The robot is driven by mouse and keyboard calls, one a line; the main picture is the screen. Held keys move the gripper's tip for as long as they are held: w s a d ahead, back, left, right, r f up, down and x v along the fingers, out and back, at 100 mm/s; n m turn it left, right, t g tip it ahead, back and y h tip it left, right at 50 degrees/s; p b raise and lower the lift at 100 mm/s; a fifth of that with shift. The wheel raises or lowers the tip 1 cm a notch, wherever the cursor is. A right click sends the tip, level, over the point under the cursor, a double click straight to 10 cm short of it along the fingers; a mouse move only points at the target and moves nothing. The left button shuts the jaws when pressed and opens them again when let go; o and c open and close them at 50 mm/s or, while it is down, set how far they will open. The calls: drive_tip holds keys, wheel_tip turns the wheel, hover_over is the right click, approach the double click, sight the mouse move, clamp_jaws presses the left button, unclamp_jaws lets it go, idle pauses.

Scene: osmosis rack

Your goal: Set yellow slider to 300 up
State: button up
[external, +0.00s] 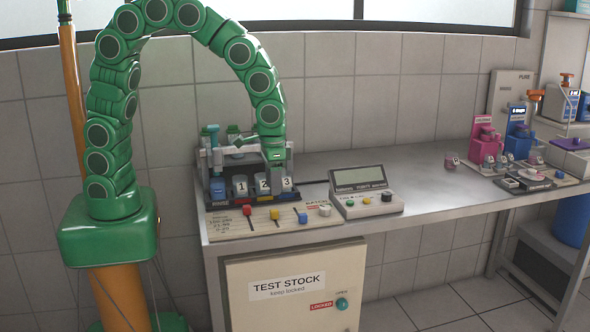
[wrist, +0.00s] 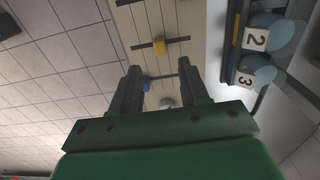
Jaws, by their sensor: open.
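The yellow slider (external: 275,214) is a small block on a cream panel (external: 290,226) at the table's front edge, between the red slider (external: 248,210) and the blue slider (external: 302,218). In the wrist view the yellow slider (wrist: 159,46) sits on a dark cross slot, just beyond my fingertips. My gripper (wrist: 159,70) is open and empty, above the panel. The blue slider (wrist: 146,86) shows between its fingers, below them. In the external view my gripper (external: 277,160) hangs over the rack behind the panel; its fingers are hard to make out.
A rack with numbered cups (external: 241,185) stands behind the panel. A white round knob (external: 324,210) is at its right end. A console with a screen (external: 366,190) stands to the right.

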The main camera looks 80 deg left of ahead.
sight(274, 210)
drive_tip(key=shift+f, duration=3.8)
clamp_jaws()
